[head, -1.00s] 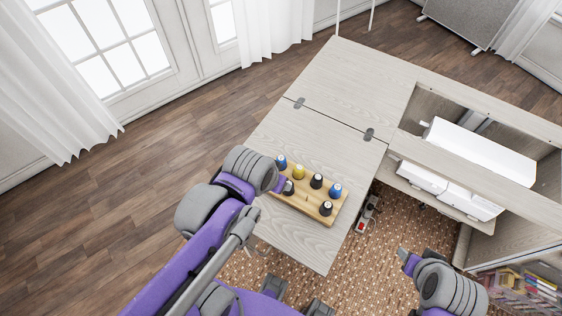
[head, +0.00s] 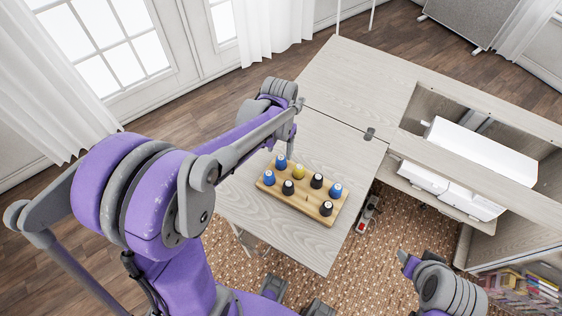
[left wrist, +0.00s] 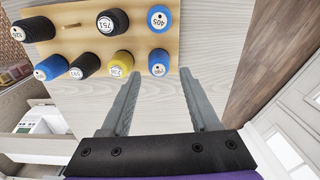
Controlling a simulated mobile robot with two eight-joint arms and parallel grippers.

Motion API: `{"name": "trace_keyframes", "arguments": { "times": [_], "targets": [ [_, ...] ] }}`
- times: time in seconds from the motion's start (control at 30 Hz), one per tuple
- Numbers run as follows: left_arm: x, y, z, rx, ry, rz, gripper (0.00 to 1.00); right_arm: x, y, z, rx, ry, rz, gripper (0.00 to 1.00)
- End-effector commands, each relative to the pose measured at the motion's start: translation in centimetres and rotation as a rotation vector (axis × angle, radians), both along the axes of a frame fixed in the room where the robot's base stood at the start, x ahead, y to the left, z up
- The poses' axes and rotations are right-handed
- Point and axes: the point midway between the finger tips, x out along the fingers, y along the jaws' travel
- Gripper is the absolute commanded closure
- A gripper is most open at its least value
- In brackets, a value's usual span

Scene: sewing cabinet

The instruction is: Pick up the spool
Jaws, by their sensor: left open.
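Several spools stand upright in two rows on a wooden board (head: 305,198) on the table: a blue one (head: 281,161), a yellow one (head: 298,171), a black one (head: 316,180) and others. The task does not tell which spool. In the left wrist view, the fingers of my left gripper (left wrist: 160,88) are apart and empty over bare tabletop. They point towards the blue spool marked 780 (left wrist: 159,62) and the yellow spool (left wrist: 121,63), apart from both. In the head view the left fingertips cannot be made out beyond the board. My right gripper (head: 406,258) is away over the carpet, its fingers unclear.
The pale wooden table (head: 300,245) has bare room around the board. An open cabinet section with a white machine (head: 480,150) is at the right. A pedal-like object (head: 367,214) lies by the table's right edge. A bare peg (head: 306,197) stands in the front row.

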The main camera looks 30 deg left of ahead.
Motion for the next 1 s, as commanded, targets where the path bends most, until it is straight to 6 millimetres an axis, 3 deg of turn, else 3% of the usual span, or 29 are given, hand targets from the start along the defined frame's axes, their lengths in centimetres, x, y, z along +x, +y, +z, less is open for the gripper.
{"name": "trace_keyframes", "arguments": {
  "times": [0.23,0.5,0.8,1.0],
  "targets": [
    [0.2,-0.1,-2.1,0.0,-0.001,0.0,0.38,0.0,0.0,-0.1,0.0,0.001,0.0,0.5],
    [0.4,-0.2,-5.8,0.0,-0.001,0.001,0.38,-0.1,0.0,-0.3,0.0,0.002,0.0,0.5],
    [0.4,-0.2,-6.3,0.0,-0.002,0.0,0.38,-0.1,0.0,-0.3,0.0,0.002,0.0,0.5],
    [0.4,-0.2,-6.2,0.0,-0.002,0.0,0.74,-0.1,0.0,-0.3,0.0,0.002,0.0,0.5]
  ]
}}
